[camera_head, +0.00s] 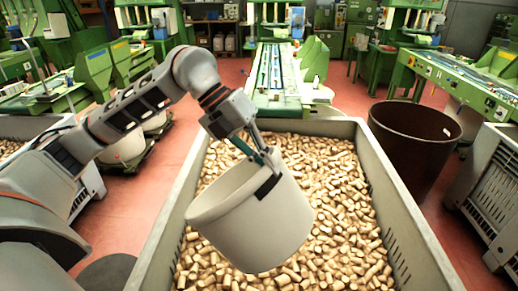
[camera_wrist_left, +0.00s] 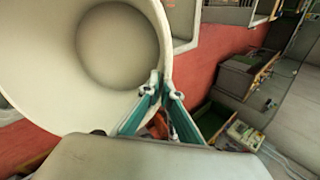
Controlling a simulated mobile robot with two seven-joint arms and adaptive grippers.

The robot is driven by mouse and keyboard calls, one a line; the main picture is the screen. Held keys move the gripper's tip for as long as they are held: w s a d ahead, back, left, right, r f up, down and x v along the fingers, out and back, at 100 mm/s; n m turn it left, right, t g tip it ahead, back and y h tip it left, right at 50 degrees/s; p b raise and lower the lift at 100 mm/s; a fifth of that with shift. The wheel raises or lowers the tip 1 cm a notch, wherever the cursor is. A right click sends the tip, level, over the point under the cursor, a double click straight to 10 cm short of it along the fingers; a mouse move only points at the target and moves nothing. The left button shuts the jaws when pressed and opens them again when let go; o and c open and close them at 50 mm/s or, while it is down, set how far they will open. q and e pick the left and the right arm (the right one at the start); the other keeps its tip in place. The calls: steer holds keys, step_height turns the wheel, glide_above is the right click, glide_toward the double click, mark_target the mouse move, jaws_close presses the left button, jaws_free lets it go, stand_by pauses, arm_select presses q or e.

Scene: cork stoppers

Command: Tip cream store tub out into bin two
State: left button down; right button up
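The cream tub (camera_head: 262,225) hangs tilted above a large grey bin (camera_head: 185,215) full of cork stoppers, its open mouth facing up and to the left in the head view. My left gripper (camera_head: 262,162) is shut on the tub's rim. In the left wrist view, the rim of the tub (camera_wrist_left: 35,105) passes between the teal fingers of the gripper (camera_wrist_left: 165,88). The tub's inside shows smooth walls and a round bottom, with no corks visible. I cannot read a number on the bin. My right gripper is not in view.
A dark brown round barrel (camera_head: 408,150) stands right of the bin. A grey slatted crate (camera_head: 488,190) is at the far right. Another container with corks (camera_head: 12,147) is at the left edge. Green machines stand behind, with red floor between.

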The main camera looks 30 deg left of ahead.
mark_target(291, 200)
arm_select(q)
steer(key=d+y, duration=0.1)
steer(key=d, duration=0.1)
steer(key=d+f+y, duration=0.1)
steer(key=d+y, duration=0.1)
steer(key=shift+d, duration=0.1)
steer(key=shift+d+f+y, duration=0.1)
steer(key=shift+d+y, duration=0.3)
steer(key=shift+y, duration=0.2)
steer(key=f+y, duration=0.1)
steer(key=f, duration=0.1)
steer(key=f+y, duration=0.1)
steer(key=f, duration=0.1)
steer(key=shift+d+y, duration=0.3)
steer(key=shift+d+f+m+y, duration=0.2)
steer(key=shift+f+m+y, duration=0.15)
steer(key=shift+f, duration=0.4)
steer(key=shift+f+y, duration=0.25)
steer(key=shift+f, duration=0.05)
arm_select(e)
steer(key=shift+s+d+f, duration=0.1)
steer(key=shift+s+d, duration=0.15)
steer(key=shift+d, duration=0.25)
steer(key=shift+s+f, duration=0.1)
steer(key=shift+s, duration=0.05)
